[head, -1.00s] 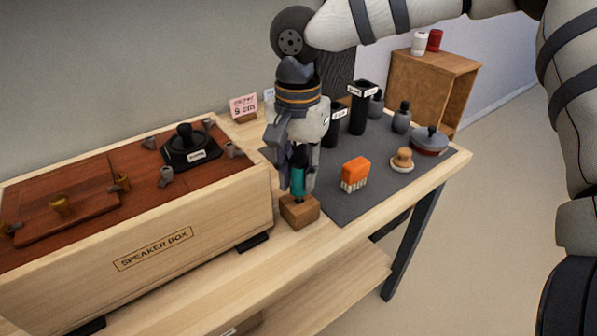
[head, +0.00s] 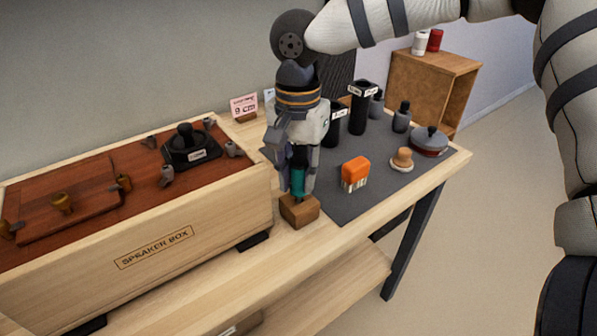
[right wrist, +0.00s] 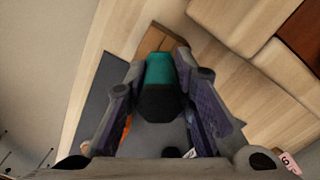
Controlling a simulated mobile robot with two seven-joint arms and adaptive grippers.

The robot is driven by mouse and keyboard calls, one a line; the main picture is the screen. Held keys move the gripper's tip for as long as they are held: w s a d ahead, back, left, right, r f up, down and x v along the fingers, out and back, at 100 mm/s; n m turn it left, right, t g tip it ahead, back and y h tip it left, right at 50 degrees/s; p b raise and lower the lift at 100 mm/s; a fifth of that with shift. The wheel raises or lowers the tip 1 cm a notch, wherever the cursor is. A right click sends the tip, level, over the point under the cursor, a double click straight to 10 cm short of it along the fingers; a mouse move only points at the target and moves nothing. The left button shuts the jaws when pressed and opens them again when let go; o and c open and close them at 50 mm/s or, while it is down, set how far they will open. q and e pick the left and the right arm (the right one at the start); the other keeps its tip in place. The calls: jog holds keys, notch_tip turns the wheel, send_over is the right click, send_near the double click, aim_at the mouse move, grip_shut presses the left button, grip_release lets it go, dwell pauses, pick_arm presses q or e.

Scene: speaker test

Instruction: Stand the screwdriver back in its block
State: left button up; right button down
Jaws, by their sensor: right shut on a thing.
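The screwdriver (head: 298,181) has a teal and black handle and stands upright at the wooden block (head: 299,211). My right gripper (head: 298,185) is shut on its handle, directly above the block. In the right wrist view the handle (right wrist: 160,88) sits between the two fingers (right wrist: 160,100), with the block (right wrist: 158,42) beyond it. The screwdriver's lower end is at the top of the block; how deep it sits in the hole I cannot tell. My left gripper is not in view.
The speaker box (head: 190,235) stands just left of the block. A dark mat (head: 345,206) to the right holds an orange brush-like item (head: 355,173), a wooden knob (head: 402,160), a lidded grey pot (head: 429,142) and black holders (head: 359,110). The table's front edge is close.

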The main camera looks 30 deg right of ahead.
jog(key=shift+f, duration=0.7)
jog(key=c, duration=1.3)
grip_release()
notch_tip(320, 180, up, 12)
jog(key=shift+r, duration=0.1)
